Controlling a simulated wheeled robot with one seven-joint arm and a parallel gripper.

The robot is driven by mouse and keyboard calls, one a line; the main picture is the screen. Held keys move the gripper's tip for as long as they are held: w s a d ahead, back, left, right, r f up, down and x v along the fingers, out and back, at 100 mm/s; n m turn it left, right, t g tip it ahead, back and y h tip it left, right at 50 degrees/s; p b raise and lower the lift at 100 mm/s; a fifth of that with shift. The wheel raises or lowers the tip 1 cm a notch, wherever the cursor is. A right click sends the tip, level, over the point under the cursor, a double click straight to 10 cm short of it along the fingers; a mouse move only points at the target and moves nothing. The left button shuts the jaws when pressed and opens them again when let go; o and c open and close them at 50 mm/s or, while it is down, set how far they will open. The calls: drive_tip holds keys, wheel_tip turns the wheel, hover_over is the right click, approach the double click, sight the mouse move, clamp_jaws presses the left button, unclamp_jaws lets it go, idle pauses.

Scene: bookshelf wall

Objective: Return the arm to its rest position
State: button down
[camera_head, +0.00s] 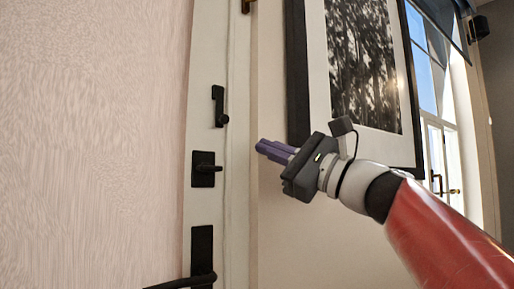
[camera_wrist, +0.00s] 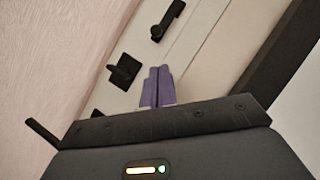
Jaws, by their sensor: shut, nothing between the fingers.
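My gripper (camera_head: 262,147) is in the middle of the head view, at the end of my red and white arm reaching in from the lower right. Its purple fingers are together and hold nothing. In the wrist view the two purple fingertips (camera_wrist: 157,70) also lie side by side. The gripper points left, toward a white door frame with black fittings. I cannot tell how far it is from the frame; no contact is visible.
A black latch (camera_head: 219,106), a black thumb-turn (camera_head: 205,169) and a black lever handle (camera_head: 202,262) are on the white frame. A framed tree picture (camera_head: 362,60) hangs behind my arm. A window (camera_head: 432,100) is at the right. A pale pink surface (camera_head: 90,140) fills the left.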

drive_tip(key=v, duration=0.6)
drive_tip(key=shift+b, duration=0.4)
